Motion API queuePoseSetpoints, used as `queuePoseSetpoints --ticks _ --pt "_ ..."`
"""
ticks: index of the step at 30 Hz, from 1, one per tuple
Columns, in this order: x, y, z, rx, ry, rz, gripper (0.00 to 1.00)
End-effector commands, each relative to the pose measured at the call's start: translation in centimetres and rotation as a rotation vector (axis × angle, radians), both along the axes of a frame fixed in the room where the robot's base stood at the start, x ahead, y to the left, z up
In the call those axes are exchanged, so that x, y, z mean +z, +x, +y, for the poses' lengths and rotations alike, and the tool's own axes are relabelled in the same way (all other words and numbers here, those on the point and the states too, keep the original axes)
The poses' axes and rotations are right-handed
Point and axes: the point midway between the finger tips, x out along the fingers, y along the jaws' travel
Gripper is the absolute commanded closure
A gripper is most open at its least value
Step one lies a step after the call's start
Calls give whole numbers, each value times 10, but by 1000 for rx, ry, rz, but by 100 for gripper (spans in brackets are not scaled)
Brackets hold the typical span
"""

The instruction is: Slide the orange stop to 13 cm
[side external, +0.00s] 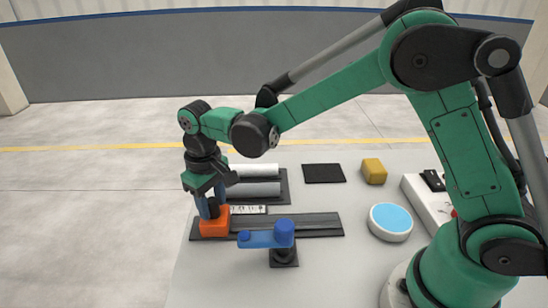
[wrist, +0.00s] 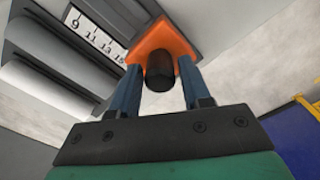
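The orange stop (side external: 214,224) sits at the left end of the dark rail (side external: 310,225) in the side external view. The wrist view shows the stop (wrist: 165,38) with a dark round knob (wrist: 160,72) facing the camera. My gripper (side external: 212,209) points down at the stop. Its two blue fingers straddle the knob and reach the stop's sides in the wrist view (wrist: 160,80). Whether they press on it is unclear. A white scale (wrist: 98,38) beside the stop reads 9, 11, 13 and 15, with 15 nearest the stop. No pointer on the stop is clear.
A blue lever (side external: 262,239) on a dark base stands in front of the rail. Grey and white pipes (side external: 252,188) lie behind it. A black pad (side external: 324,173), a yellow block (side external: 374,171) and a round blue-topped disc (side external: 391,221) are to the right. The rail's right part is clear.

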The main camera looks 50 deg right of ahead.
Motion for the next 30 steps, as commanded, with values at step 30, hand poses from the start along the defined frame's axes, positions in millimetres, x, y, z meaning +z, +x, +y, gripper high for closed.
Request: queuePoseSetpoints --ticks 30 --pt "1 0 0 0 -1 0 100"
